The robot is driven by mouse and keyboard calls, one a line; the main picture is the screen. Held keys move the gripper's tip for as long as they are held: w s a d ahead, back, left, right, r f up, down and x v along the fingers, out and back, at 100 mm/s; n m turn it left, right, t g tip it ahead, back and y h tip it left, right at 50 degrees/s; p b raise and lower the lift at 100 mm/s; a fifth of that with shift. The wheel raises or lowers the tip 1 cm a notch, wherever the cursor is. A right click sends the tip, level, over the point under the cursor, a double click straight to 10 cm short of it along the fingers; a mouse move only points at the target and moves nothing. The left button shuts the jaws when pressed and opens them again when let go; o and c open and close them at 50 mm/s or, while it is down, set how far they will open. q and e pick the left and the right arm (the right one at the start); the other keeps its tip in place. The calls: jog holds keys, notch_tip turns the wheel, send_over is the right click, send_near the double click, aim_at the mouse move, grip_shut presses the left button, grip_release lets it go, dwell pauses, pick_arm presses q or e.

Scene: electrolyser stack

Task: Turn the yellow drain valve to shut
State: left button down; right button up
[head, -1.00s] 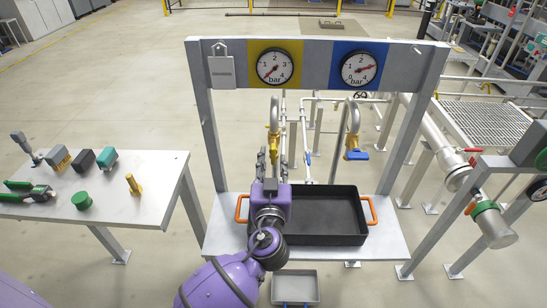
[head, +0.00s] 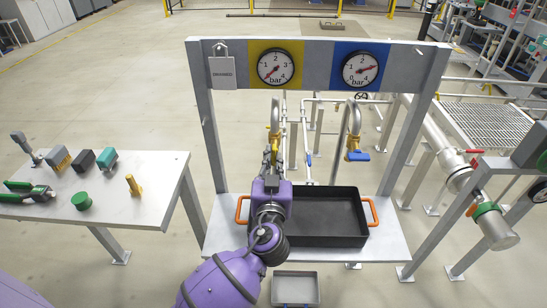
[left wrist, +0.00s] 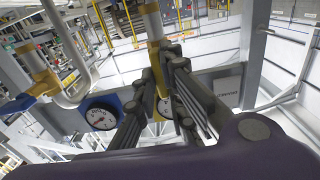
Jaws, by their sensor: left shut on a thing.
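The yellow drain valve (head: 275,143) sits low on the left bent pipe, under the yellow-backed gauge (head: 276,67). My left gripper (head: 271,157) reaches up to it from below and hides part of its handle. In the left wrist view, the fingers of my left gripper (left wrist: 166,92) are on both sides of the yellow handle (left wrist: 156,62), shut on it. The exact angle of the handle is hard to tell. My right gripper is not in view.
A blue-handled valve (head: 356,155) hangs on the right pipe under the blue-backed gauge (head: 361,69). A black tray (head: 366,236) with orange handles stands on the shelf below. The frame's grey posts stand on both sides. A table (head: 150,207) with tools is at left.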

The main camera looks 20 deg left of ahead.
pick_arm(q)
jog(key=m+p, duration=0.1)
jog(key=m, duration=0.2)
jog(key=shift+r, duration=0.1)
jog(key=shift+m, duration=0.7)
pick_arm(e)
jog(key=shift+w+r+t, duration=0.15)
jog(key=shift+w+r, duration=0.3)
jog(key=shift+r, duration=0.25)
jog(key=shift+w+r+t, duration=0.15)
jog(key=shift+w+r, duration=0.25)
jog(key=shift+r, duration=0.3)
pick_arm(q)
jog(key=shift+m+p, duration=0.6)
jog(key=shift+m, duration=0.4)
jog(key=shift+m+p, duration=0.35)
jog(key=shift+m, duration=0.95)
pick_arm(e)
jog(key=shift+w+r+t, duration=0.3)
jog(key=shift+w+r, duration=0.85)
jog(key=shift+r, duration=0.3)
